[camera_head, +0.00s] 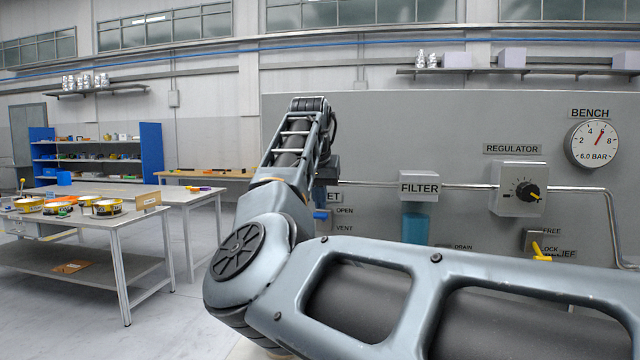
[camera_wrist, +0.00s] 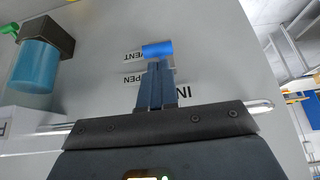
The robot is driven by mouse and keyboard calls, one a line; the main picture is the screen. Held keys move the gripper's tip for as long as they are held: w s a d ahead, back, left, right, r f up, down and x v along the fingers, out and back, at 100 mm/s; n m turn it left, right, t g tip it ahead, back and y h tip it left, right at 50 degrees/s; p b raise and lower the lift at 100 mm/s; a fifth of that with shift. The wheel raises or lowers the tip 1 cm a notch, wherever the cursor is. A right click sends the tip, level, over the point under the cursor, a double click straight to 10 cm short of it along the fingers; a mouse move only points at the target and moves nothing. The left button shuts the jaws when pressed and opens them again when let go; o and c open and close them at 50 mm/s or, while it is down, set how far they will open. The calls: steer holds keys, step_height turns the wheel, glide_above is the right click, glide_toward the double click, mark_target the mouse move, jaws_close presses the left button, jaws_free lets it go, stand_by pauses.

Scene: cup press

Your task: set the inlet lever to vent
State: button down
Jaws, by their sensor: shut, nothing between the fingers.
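The inlet lever has a blue handle (camera_wrist: 158,49), seen just beyond my fingertips in the wrist view, which looks upside down. My gripper (camera_wrist: 157,65) is shut and empty, its fingers pressed together. The tips look close to the handle; I cannot tell whether they touch it. In the head view the blue lever (camera_head: 321,215) shows beside the OPEN label (camera_head: 344,211), above the VENT label (camera_head: 344,229). In the wrist view the handle appears level with the VENT label (camera_wrist: 132,57). My arm hides part of the inlet area in the head view.
A filter with a blue bowl (camera_head: 416,226) hangs right of the lever. A pipe (camera_head: 465,186) runs along the panel to the regulator (camera_head: 518,188). A yellow relief lever (camera_head: 540,250) and a gauge (camera_head: 592,144) are farther right. Tables stand at left.

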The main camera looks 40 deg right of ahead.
mark_target(318, 217)
steer(key=shift+s+a+f, duration=0.1)
steer(key=shift+f, duration=0.15)
steer(key=shift+f, duration=0.1)
steer(key=shift+s+a+f+t+h+b, duration=0.1)
steer(key=shift+a+f+t+h+b, duration=0.05)
steer(key=shift+t+h+b, duration=0.2)
steer(key=shift+a+f, duration=0.1)
steer(key=f+t+h+b, duration=0.1)
steer(key=b, duration=0.1)
steer(key=s+a+f+t+h+b, duration=0.1)
steer(key=shift+f+h+b, duration=0.35)
steer(key=shift+f+b, duration=0.05)
steer(key=f+t+h+b, duration=0.2)
steer(key=b, duration=0.1)
steer(key=f+t+h+b, duration=0.1)
steer(key=h+b, duration=0.1)
steer(key=shift+s+a+f, duration=0.25)
steer(key=shift+a+f, duration=0.15)
